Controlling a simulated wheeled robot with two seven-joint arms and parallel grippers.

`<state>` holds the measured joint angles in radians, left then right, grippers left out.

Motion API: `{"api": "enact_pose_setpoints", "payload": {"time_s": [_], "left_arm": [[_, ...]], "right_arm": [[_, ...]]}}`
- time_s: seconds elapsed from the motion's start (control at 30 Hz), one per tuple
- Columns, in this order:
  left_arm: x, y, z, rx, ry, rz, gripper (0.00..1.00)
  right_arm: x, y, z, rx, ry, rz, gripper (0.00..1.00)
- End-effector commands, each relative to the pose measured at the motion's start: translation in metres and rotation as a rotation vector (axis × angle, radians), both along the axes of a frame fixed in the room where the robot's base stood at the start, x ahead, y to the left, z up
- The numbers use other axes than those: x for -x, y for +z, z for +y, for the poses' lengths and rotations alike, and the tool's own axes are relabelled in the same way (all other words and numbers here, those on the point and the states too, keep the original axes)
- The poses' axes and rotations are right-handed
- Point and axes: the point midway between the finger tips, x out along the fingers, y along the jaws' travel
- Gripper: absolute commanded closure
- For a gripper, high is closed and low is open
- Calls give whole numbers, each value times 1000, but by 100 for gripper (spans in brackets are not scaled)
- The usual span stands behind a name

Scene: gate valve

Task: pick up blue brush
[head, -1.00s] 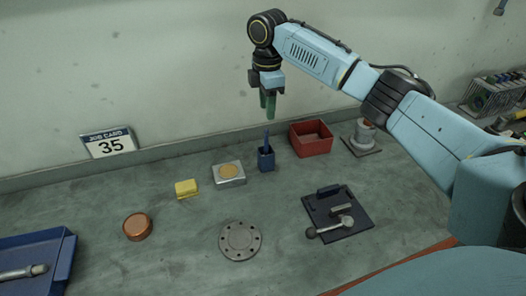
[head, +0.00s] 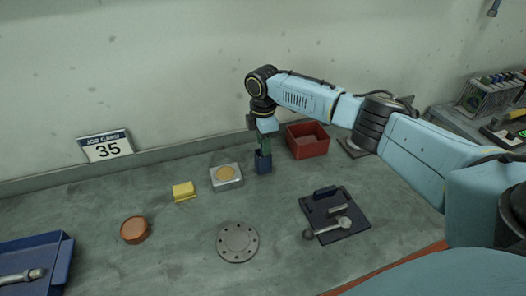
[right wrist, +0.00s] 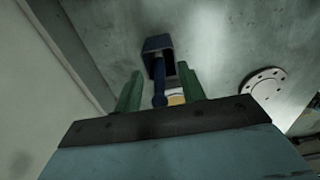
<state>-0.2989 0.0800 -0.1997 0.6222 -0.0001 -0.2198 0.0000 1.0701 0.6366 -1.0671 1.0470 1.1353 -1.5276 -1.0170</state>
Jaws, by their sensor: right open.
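The blue brush shows in the right wrist view as a dark blue handle (right wrist: 159,88) rising from a small blue holder (right wrist: 154,44). In the head view the blue holder (head: 263,166) stands on the bench near the back wall, and the brush is hidden behind my gripper. My right gripper (head: 264,144) points down right above the holder. In the right wrist view its two green fingers (right wrist: 160,88) are apart, with the handle between them, and no grip on it shows. My left gripper is not in view.
A silver box with a tan top (head: 226,177) stands left of the holder, and a red bin (head: 308,147) stands right. A yellow block (head: 184,191), a copper disc (head: 135,229), a flange (head: 238,242) and a black tray (head: 352,232) lie nearer. A blue tray (head: 58,262) is at left.

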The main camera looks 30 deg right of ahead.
Motion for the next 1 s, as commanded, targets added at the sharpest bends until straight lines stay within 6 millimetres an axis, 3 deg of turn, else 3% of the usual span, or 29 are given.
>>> {"api": "enact_pose_setpoints", "payload": {"time_s": [0.17,0.47,0.77,1.0], "left_arm": [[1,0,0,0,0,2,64],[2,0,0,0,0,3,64],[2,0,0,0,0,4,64],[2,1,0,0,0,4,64]], "right_arm": [[0,0,0,0,0,0,62],[0,0,0,0,0,1,100],[0,3,0,0,0,0,100],[-1,38,0,0,-1,-3,100]]}}
